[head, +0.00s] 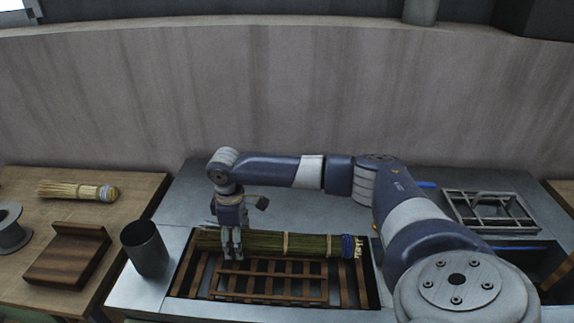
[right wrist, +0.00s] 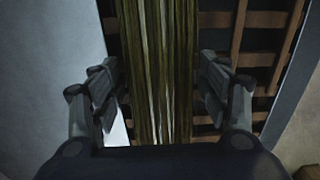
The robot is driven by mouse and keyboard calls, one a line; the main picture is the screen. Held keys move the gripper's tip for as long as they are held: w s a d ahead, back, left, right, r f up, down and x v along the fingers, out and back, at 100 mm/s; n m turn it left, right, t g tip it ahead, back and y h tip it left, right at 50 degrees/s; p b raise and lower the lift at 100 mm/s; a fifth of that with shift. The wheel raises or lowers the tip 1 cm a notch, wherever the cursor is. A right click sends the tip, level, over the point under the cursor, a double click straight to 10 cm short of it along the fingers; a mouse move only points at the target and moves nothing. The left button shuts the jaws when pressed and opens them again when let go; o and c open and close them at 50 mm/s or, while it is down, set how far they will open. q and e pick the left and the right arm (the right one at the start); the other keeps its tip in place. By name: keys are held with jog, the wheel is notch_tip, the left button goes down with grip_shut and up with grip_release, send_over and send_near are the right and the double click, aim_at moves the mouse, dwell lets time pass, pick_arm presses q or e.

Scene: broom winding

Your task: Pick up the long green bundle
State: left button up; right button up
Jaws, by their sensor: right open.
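The long green bundle (head: 305,244) lies across a wooden slatted rack set in the metal counter. It has light bands around it and a blue band near its right end. My right gripper (head: 232,255) points down at the bundle's left part. In the right wrist view the bundle (right wrist: 160,70) runs between the two open fingers (right wrist: 162,90), with a gap on each side. My left gripper is not in view.
The slatted rack (head: 268,285) sits in a recess. A dark metal cup (head: 146,249) stands to its left. A wooden table at left holds a pale bundle (head: 78,191), a wooden block (head: 68,255) and a spool (head: 11,230). A metal tray (head: 490,212) is at right.

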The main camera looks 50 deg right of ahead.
jog(key=shift+r, duration=0.1)
jog(key=c, duration=1.2)
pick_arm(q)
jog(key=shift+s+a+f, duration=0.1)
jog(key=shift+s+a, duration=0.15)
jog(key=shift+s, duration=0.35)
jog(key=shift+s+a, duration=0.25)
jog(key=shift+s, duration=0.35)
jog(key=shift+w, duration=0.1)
